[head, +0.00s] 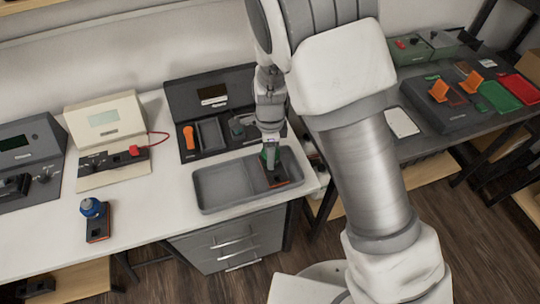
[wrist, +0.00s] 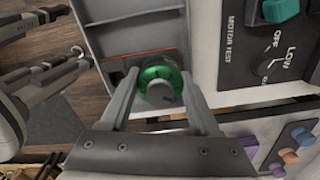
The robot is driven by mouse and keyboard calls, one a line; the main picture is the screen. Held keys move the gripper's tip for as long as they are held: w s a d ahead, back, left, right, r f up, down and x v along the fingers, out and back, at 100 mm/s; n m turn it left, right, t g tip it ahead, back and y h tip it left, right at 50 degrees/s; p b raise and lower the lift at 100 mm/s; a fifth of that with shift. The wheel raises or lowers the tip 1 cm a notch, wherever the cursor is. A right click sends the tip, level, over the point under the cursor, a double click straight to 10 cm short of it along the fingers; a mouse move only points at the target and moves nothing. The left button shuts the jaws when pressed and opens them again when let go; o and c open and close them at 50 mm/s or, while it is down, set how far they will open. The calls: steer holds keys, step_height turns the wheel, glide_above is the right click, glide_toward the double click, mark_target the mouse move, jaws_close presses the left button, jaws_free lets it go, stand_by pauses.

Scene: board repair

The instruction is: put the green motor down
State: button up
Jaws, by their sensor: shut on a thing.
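The green motor (head: 270,158) is between the fingers of my gripper (head: 268,148) in the head view, over the right compartment of the grey tray (head: 222,187). A dark piece with red-orange edges (head: 277,177) shows right below it. In the wrist view the round green motor (wrist: 158,72) sits between the two fingers of my gripper (wrist: 160,84), which are shut on it. The tray (wrist: 125,22) shows behind it, with an orange edge (wrist: 137,55) close by. Whether the motor's underside touches the tray floor is hidden.
A dark case (head: 190,100) stands behind the tray, with a cream tester (head: 105,115) to its left. A blue motor on a dark and orange base (head: 96,222) stands at the table's front left. The tray's left compartment is empty. A second bench is at right.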

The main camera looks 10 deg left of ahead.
steer(key=shift+f, duration=0.55)
steer(key=shift+f, duration=0.15)
steer(key=o, duration=1.4)
steer(key=shift+w, duration=0.1)
